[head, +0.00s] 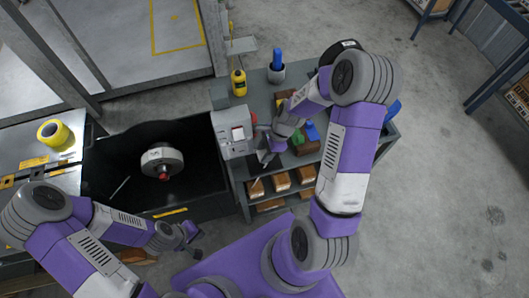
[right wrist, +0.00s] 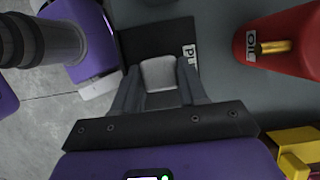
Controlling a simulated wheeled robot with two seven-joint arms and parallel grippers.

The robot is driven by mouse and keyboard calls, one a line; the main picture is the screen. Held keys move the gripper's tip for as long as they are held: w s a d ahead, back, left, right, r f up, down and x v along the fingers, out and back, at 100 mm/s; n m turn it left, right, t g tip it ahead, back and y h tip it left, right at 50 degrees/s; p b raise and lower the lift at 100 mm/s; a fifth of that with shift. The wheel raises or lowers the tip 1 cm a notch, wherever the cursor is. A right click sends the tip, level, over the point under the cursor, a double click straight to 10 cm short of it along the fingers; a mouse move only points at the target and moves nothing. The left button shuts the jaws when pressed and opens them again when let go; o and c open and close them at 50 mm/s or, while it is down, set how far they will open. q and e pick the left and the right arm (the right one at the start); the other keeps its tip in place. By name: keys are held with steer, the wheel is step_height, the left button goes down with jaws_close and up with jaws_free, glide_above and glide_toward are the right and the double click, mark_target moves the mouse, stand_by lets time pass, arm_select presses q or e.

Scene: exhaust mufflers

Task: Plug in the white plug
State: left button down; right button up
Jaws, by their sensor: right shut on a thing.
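My right gripper (right wrist: 158,85) is shut on a pale block, which looks like the white plug (right wrist: 158,73), seen between its two fingers in the right wrist view. In the head view the right gripper (head: 265,157) is just right of a light grey box (head: 232,133) with a small screen and a red part; the plug is too small to make out there. No socket is clearly visible.
A black bin (head: 110,160) holds a round grey part (head: 162,160) with a red end. The grey shelf cart (head: 240,185) carries a yellow bottle (head: 238,83), a blue-topped holder (head: 277,68) and brown boxes below. A red oil can (right wrist: 290,42) stands right of the right gripper.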

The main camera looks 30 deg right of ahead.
step_height(320, 180, up, 26)
steer(key=p, duration=0.8)
steer(key=shift+r, duration=0.2)
